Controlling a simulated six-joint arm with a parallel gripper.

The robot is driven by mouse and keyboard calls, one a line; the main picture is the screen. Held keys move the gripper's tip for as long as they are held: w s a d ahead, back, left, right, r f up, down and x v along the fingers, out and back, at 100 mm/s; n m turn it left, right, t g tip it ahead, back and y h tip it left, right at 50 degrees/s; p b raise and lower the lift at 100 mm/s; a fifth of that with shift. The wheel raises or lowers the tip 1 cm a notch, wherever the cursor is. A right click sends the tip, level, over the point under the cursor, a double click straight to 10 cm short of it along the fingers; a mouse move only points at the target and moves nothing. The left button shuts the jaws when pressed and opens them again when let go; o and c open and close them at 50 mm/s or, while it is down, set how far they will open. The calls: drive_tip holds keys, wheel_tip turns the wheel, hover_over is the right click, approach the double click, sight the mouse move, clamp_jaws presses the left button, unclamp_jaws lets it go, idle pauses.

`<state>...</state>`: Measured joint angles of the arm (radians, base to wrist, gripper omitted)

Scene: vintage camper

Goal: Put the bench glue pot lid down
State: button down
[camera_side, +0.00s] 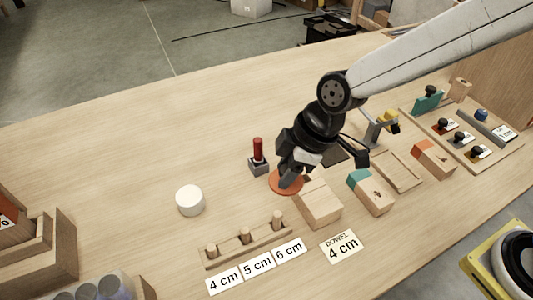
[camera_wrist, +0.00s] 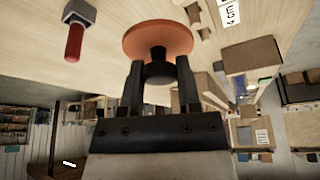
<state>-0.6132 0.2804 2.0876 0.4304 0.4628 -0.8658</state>
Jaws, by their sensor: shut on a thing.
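The glue pot lid is an orange-red disc (camera_side: 277,183) with a dark knob. My gripper (camera_side: 290,177) points down over it and is shut on the knob. In the wrist view the lid (camera_wrist: 150,38) sits flat across the tips of my gripper (camera_wrist: 158,70), with the knob between the fingers. The lid is low over the bench, beside a wooden block; I cannot tell whether it touches the bench. A white round pot (camera_side: 190,200) stands upright to the left, apart from the lid.
A red-handled tool in a grey block (camera_side: 258,160) stands close behind the lid. A wooden block (camera_side: 318,203) is close at the right. A dowel rack (camera_side: 247,244) with size labels lies in front. Bare bench (camera_side: 120,160) spreads to the left and back.

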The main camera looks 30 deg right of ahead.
drive_tip(key=w+a+f, duration=0.4)
drive_tip(key=w+a, duration=0.1)
drive_tip(key=w, duration=0.3)
approach(225, 190)
drive_tip(key=shift+w+a+f, duration=0.1)
drive_tip(key=shift+a+f, duration=0.5)
drive_tip(key=shift+a, duration=0.2)
drive_tip(key=shift+w+a+f, duration=0.15)
drive_tip(key=shift+w+f, duration=0.05)
drive_tip(key=shift+f, duration=0.1)
drive_tip(key=shift+w+a+f, duration=0.1)
drive_tip(key=shift+w+f, duration=0.1)
drive_tip(key=shift+f, duration=1.6)
drive_tip(key=shift+f, duration=0.15)
drive_tip(key=shift+c, duration=1.6)
unclamp_jaws()
